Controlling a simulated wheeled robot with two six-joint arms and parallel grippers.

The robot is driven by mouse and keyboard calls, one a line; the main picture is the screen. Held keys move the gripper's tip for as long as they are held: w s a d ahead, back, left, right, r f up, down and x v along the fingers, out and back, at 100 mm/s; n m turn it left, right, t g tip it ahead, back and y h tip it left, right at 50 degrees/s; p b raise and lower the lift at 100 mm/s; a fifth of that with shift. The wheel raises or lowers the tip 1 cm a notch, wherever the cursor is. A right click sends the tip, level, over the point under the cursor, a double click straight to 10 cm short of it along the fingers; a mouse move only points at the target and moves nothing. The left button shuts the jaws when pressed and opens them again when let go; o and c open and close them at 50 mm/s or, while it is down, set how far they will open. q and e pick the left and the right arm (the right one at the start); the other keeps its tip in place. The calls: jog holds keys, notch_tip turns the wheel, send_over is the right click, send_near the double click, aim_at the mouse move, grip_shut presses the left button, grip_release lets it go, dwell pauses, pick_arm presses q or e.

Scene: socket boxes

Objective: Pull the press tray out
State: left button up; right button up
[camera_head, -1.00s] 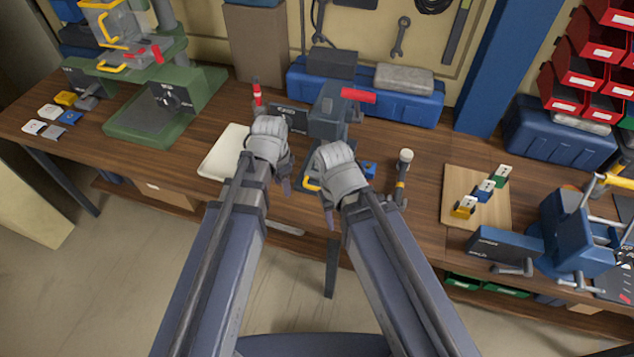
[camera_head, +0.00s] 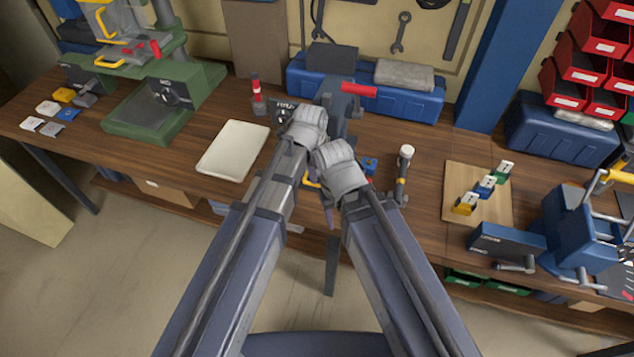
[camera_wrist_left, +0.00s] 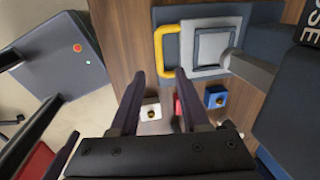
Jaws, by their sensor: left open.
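The press tray (camera_wrist_left: 198,70) is a light grey plate with a dark square frame on it and a yellow handle (camera_wrist_left: 160,48) at its left edge in the left wrist view. It sits on the dark base of the small press (camera_head: 340,98), which has a red lever. In the head view only a bit of the yellow handle (camera_head: 312,184) shows. My left gripper (camera_wrist_left: 160,78) is open and empty, its fingertips apart from the handle and just below it in the picture. My right gripper (camera_head: 329,212) overlaps the left in the head view; its jaws are mostly hidden.
A white block (camera_wrist_left: 150,110) and a blue block (camera_wrist_left: 216,97) lie by the left fingers, with something red between them. A pale flat tray (camera_head: 233,150) lies left of the press. A hammer-like tool (camera_head: 403,170) and a wooden board (camera_head: 452,195) with socket pieces lie to the right.

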aim_at(317, 185)
pick_arm(q)
jog(key=f+b, duration=0.4)
jog(key=w+f+b, duration=0.1)
jog(key=f+b, duration=0.1)
jog(key=shift+d+f, duration=0.15)
jog(key=shift+f, duration=0.15)
jog(key=shift+r, duration=0.1)
grip_shut()
dwell(1.1)
